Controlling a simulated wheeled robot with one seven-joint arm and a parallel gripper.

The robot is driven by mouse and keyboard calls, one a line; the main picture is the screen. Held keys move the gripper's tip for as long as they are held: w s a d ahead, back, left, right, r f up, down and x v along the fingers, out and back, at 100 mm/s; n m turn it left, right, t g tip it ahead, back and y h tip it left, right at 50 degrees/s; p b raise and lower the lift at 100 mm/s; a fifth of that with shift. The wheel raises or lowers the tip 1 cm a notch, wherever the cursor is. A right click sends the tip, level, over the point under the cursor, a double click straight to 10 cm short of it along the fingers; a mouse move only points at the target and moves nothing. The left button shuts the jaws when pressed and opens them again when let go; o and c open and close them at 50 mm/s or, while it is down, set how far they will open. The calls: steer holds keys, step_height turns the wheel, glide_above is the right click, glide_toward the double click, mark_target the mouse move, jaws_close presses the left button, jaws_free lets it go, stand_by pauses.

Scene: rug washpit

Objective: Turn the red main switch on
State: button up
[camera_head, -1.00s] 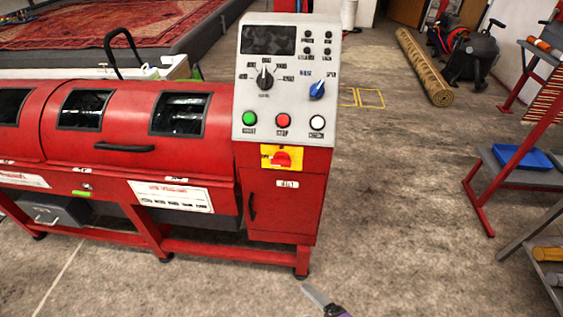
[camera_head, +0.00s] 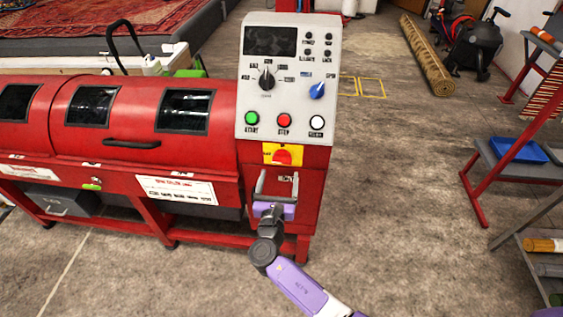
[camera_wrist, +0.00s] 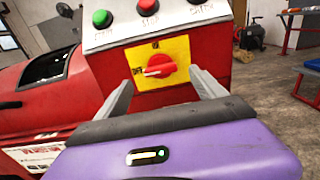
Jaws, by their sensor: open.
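The red main switch (camera_head: 283,156) is a rotary knob on a yellow plate (camera_head: 269,149), on the front of the red cabinet just below the sloped control panel. In the wrist view the red knob (camera_wrist: 160,66) shows clearly on the yellow plate (camera_wrist: 183,49), its pointed end turned left toward lettering that seems to read OFF. My gripper (camera_head: 275,172) is in front of the cabinet, just below the switch. In the wrist view my gripper (camera_wrist: 164,88) has its fingers spread apart, left and right of the knob, with nothing between them. The fingers appear short of the knob.
The grey control panel (camera_head: 289,80) above holds green, red and white buttons, a black selector and a blue knob. The red drum machine (camera_head: 130,150) extends left. Open floor (camera_head: 400,170) lies to the right, before a red-framed rack (camera_head: 480,190).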

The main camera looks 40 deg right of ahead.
mark_target(282, 162)
steer(key=x, duration=0.6)
steer(key=shift+w+d, duration=0.15)
steer(key=shift+d, duration=0.05)
steer(key=c, duration=1.4)
steer(key=shift+o, duration=0.2)
